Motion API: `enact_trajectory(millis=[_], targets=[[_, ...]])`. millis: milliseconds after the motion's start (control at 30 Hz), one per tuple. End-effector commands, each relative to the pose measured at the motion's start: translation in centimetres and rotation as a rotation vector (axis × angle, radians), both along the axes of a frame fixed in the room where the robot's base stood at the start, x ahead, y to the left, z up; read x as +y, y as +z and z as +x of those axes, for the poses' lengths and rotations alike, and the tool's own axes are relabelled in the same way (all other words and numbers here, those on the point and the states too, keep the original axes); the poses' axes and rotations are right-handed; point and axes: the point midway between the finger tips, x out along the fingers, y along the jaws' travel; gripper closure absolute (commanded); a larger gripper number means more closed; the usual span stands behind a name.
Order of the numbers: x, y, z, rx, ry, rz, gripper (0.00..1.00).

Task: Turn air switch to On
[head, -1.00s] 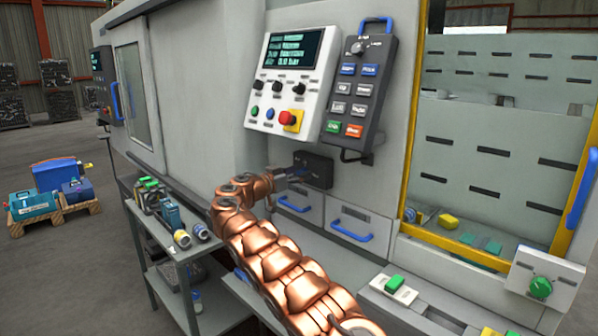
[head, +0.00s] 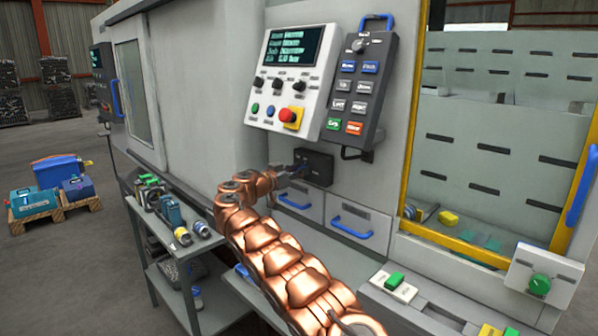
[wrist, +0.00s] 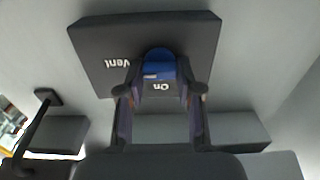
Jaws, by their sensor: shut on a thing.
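The air switch is a dark box (wrist: 195,38) on the machine's front wall, with a blue knob (wrist: 159,55) on it. White "Vent" and "On" labels show upside down in the wrist view: "Vent" left of the knob, "On" below it, between my fingers. My gripper (wrist: 160,80) is shut on the blue knob, one finger on each side. A pale mark shows on the knob; its exact pointing is hard to tell. In the head view, the same dark box (head: 318,169) sits under the control panel, and my wrist partly hides the knob.
A white control panel (head: 291,78) with a screen and a dark hanging pendant (head: 358,92) are above the box. Blue-handled drawers (head: 352,215) lie below. A cart (head: 165,240) with tools stands at left; a yellow-framed window (head: 490,150) is at right.

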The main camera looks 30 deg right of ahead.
Motion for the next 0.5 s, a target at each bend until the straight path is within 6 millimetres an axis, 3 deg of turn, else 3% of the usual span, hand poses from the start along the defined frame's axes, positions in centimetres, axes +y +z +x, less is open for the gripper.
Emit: enact_trajectory(millis=[267,500], targets=[[0.09,0.0,0.01,0.036,0.0,-0.01,1.0],[0.21,-0.05,0.1,0.169,0.001,-0.043,1.0]])
